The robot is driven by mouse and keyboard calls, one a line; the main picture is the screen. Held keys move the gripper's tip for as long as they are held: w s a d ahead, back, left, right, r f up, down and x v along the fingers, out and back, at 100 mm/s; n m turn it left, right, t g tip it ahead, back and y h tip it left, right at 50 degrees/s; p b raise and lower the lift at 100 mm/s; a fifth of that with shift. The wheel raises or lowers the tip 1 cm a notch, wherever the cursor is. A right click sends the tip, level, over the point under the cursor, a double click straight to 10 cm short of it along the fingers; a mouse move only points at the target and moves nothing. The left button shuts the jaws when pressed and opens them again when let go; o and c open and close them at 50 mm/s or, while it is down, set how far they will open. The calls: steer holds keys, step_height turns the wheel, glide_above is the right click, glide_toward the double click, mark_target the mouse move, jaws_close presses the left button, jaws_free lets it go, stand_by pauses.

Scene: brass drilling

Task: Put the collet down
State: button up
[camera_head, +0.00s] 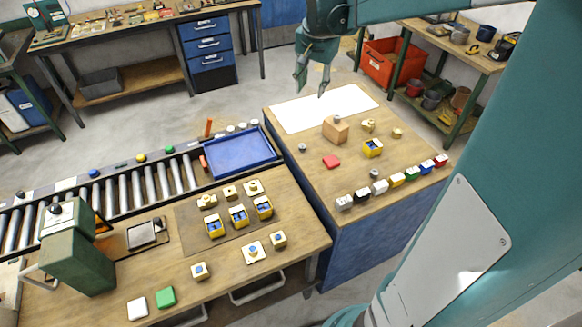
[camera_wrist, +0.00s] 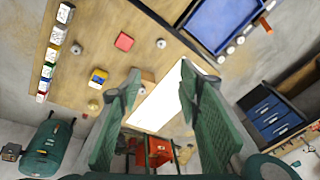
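My gripper (camera_head: 309,92) hangs above the back left of the right-hand table, over or near the white sheet (camera_head: 318,106). Its two green fingers are wide apart in the wrist view (camera_wrist: 160,68), with nothing held between them. I cannot tell for sure which piece is the collet. Small grey metal pieces stand on the table: one at the left (camera_head: 302,147), one nearer the front (camera_head: 375,174), and one on top of a wooden block (camera_head: 335,131). The left piece also shows in the wrist view (camera_wrist: 161,43). The gripper is apart from all of them.
A red piece (camera_head: 331,162), a yellow-and-blue block (camera_head: 372,148) and brass-coloured parts (camera_head: 368,125) share the table. A row of coloured blocks (camera_head: 397,180) lines its front. A blue tray (camera_head: 240,153) and roller conveyor (camera_head: 128,192) lie left. The white sheet looks bare.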

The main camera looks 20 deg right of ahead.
steer(key=s+a+r+n+t, duration=0.25)
steer(key=s+a+n, duration=0.25)
steer(key=s+a, duration=0.8)
steer(key=s+a+f+n+t, duration=0.1)
steer(key=s+a+f+n, duration=0.1)
steer(key=s, duration=0.5)
steer(key=s+a+f+n+t, duration=0.1)
steer(key=s+a+f+n, duration=0.1)
steer(key=s+a+n, duration=0.2)
steer(key=s+a, duration=0.1)
steer(key=s, duration=0.2)
steer(key=shift+s+f+y, duration=0.15)
steer(key=shift+s+y, duration=0.1)
steer(key=shift+y, duration=0.15)
steer(key=shift+a+f, duration=0.1)
steer(key=shift+f, duration=0.05)
step_height(320, 180, down, 10)
steer(key=b, duration=1)
